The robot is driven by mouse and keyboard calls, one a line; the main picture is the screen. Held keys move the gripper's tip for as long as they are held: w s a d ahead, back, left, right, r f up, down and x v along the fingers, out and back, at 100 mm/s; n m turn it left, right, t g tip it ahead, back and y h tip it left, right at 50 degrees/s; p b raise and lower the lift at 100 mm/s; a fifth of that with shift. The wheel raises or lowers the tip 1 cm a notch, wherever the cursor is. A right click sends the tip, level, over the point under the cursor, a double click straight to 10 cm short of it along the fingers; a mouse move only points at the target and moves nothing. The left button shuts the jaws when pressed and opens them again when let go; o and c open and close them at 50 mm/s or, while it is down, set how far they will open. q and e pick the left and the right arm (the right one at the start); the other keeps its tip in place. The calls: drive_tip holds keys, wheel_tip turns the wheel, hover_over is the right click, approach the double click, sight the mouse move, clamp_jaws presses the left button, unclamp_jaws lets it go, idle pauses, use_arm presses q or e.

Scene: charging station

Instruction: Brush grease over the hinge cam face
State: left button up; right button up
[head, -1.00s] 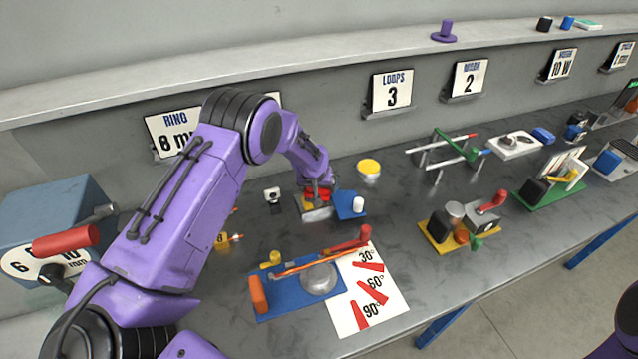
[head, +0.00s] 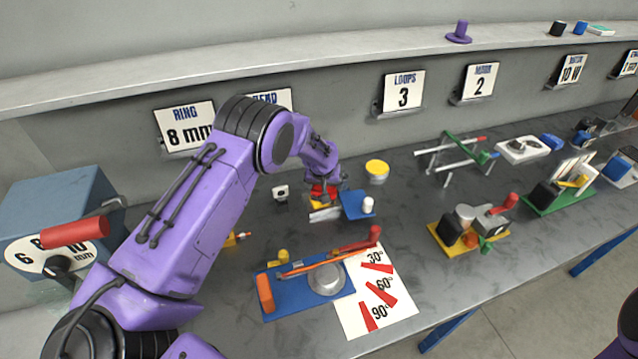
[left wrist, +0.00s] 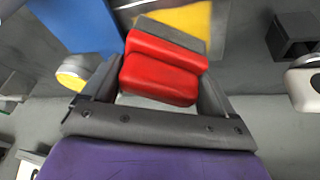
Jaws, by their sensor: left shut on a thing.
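My left gripper (head: 323,188) is over a small fixture at the middle back of the bench. It is shut on a red two-part piece (left wrist: 162,68), which shows between the fingers in the left wrist view. A grey block (left wrist: 180,32) and a yellow surface (left wrist: 195,18) lie just beyond the red piece; I cannot tell whether they touch it. No brush bristles are distinct. A yellow-topped white tub (head: 377,170) stands right of the gripper. I cannot identify the hinge cam face. My right gripper is not in view.
A blue board (head: 282,303) with an orange bar and red handle lies in front. A blue-grey box (head: 55,205) with a red handle stands left.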

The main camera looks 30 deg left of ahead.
use_arm(q)
drive_tip(key=shift+w+d+r+p, duration=0.2)
drive_tip(key=shift+d+r+p, duration=0.05)
drive_tip(key=shift+r+p, duration=0.25)
drive_tip(key=shift+s, duration=0.15)
drive_tip(key=shift+s+a+f, duration=0.1)
drive_tip(key=shift+s+a, duration=0.05)
drive_tip(key=shift+s, duration=0.2)
drive_tip(key=shift+s+a, duration=0.15)
drive_tip(key=shift+a, duration=0.2)
drive_tip(key=shift+p, duration=0.3)
wheel_tip(320, 180, up, 6)
drive_tip(key=p, duration=0.4)
drive_tip(key=shift+f, duration=0.2)
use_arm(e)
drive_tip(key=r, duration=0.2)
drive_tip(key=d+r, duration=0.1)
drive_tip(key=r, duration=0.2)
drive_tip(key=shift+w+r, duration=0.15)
